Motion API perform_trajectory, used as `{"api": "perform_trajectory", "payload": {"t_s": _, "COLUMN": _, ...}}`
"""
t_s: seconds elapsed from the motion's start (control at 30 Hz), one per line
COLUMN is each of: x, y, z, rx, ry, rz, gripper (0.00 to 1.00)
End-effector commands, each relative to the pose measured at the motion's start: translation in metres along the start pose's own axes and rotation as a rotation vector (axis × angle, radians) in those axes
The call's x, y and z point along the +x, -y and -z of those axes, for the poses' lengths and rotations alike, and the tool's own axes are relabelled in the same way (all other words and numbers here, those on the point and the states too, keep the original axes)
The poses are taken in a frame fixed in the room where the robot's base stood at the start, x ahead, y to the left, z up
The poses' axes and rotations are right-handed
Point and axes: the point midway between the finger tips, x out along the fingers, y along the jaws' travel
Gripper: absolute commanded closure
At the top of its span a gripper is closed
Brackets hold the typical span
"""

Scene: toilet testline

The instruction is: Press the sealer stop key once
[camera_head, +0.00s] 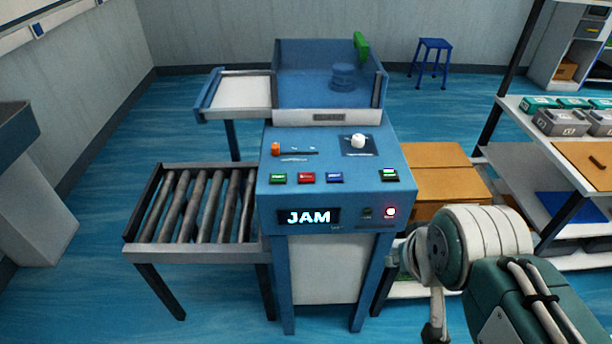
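The blue sealer machine (336,165) stands in the middle of the head view. Its sloped top has a green key (278,179), a red key (306,178), a blue key (335,178) and, apart on the right, another green key (389,175). The lettering on the keys is too small to read; the red one looks like the stop key. The front display (308,217) reads JAM, and a lamp (389,212) beside it is lit. My gripper (434,330) is low at the right, away from the keys, partly cut off by the lower edge; its opening is unclear.
A roller conveyor (198,208) adjoins the machine's left side. An orange slider knob (276,149) and a white knob (358,141) stand behind the keys. Cardboard boxes (446,168) and a shelf rack (515,150) are at the right. Blue floor is free at the left.

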Motion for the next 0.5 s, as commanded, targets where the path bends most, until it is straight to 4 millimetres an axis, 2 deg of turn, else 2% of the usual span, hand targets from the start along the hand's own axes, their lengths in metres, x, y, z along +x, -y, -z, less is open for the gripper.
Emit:
{"api": "perform_trajectory", "payload": {"t_s": 0.03, "x": 0.0000, "y": 0.0000, "z": 0.0000, "rx": 0.000, "ry": 0.000, "rz": 0.000, "gripper": 0.91}}
{"api": "perform_trajectory", "payload": {"t_s": 0.07, "x": 0.0000, "y": 0.0000, "z": 0.0000, "rx": 0.000, "ry": 0.000, "rz": 0.000, "gripper": 1.00}}
{"api": "perform_trajectory", "payload": {"t_s": 0.5, "x": 0.0000, "y": 0.0000, "z": 0.0000, "rx": 0.000, "ry": 0.000, "rz": 0.000, "gripper": 1.00}}
